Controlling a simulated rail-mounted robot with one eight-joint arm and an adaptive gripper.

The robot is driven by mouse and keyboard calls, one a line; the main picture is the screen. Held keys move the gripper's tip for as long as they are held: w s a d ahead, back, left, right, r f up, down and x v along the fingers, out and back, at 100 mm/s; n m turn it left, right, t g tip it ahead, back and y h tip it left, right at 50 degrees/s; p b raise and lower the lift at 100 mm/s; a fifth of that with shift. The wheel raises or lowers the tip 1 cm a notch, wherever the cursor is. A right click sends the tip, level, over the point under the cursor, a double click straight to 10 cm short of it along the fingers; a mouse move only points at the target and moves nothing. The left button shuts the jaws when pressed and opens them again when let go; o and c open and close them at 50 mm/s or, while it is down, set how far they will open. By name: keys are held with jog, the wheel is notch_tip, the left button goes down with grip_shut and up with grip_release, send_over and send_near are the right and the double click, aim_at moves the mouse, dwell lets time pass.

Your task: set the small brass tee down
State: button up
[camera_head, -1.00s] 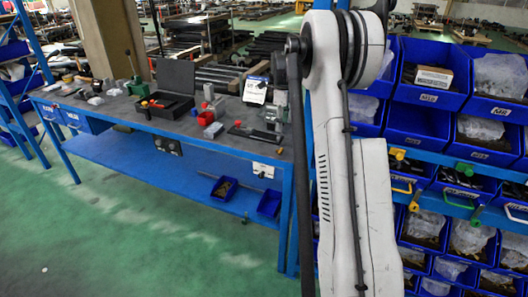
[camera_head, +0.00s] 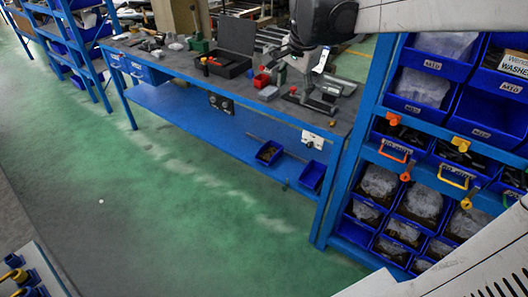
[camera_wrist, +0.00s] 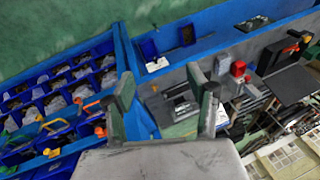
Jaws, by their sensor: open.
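I cannot make out the small brass tee in either view. My gripper (camera_wrist: 166,98) shows in the wrist view with its two fingers spread apart and nothing visible held between them. It points toward the right part of the long workbench (camera_head: 185,68). A grey metal fixture (camera_wrist: 180,104) lies in the view between the fingers, with a red part (camera_wrist: 238,68) beside it. In the head view my dark wrist hangs over the bench's back right, and the fingers are hard to tell from the bench items.
A blue bin rack (camera_head: 430,135) stands close on the right. The green floor in front is clear.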

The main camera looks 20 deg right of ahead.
jog(key=s+a+f+n+t, duration=0.1)
jog(key=s+a+f+n, duration=0.2)
jog(key=s+a+n, duration=0.3)
jog(key=s+a+f+n+t+y, duration=0.1)
jog(key=s+a+f+n+t, duration=0.1)
jog(key=s+a+n, duration=0.5)
jog(key=s+a+f, duration=0.1)
jog(key=s, duration=0.5)
jog(key=shift+f, duration=0.1)
jog(key=shift+f+b, duration=0.95)
